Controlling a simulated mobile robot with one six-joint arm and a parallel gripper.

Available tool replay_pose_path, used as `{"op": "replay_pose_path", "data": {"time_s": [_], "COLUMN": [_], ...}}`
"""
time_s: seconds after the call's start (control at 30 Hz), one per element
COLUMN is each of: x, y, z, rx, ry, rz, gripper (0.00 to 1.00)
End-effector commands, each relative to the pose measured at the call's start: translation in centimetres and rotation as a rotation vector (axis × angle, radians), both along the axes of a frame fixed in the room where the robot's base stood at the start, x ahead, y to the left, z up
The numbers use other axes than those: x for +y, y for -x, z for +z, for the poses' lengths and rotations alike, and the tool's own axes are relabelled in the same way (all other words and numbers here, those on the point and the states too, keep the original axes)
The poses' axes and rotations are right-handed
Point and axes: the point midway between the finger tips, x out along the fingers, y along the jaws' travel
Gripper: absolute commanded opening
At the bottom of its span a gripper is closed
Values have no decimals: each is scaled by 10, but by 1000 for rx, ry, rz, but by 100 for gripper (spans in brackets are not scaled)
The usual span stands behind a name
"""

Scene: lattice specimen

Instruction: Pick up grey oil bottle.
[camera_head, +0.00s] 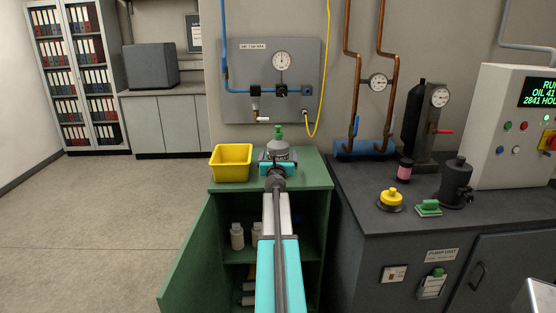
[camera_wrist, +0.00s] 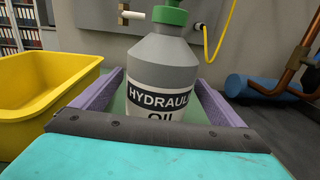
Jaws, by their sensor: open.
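The grey oil bottle (camera_head: 278,150) stands upright on top of the green cabinet (camera_head: 315,178). It has a green cap and a label reading "HYDRAULIC OIL", partly cut off in the wrist view, where the bottle (camera_wrist: 162,68) fills the middle. My gripper (camera_head: 278,163) is at the bottle, and my arm hides its lower part in the head view. In the wrist view my gripper (camera_wrist: 155,95) is open, with one purple finger on each side of the bottle. Gaps show beside the bottle's upper body; contact lower down cannot be told.
A yellow bin (camera_head: 231,163) stands close to the left of the bottle. Behind it is a wall panel (camera_head: 240,80) with a gauge, valve and yellow hose (camera_head: 321,110). A dark bench (camera_head: 400,220) with several items stands at right. The cabinet's door (camera_head: 190,262) hangs open.

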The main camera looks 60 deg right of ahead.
Motion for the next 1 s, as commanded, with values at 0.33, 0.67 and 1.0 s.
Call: {"op": "replay_pose_path", "data": {"time_s": [0.33,0.67,1.0], "x": [-3,-3,-3], "y": [-1,-1,0], "z": [0,0,0], "rx": [0,0,0], "ry": [0,0,0], "rz": [0,-1,-1], "gripper": [92,91,33]}}
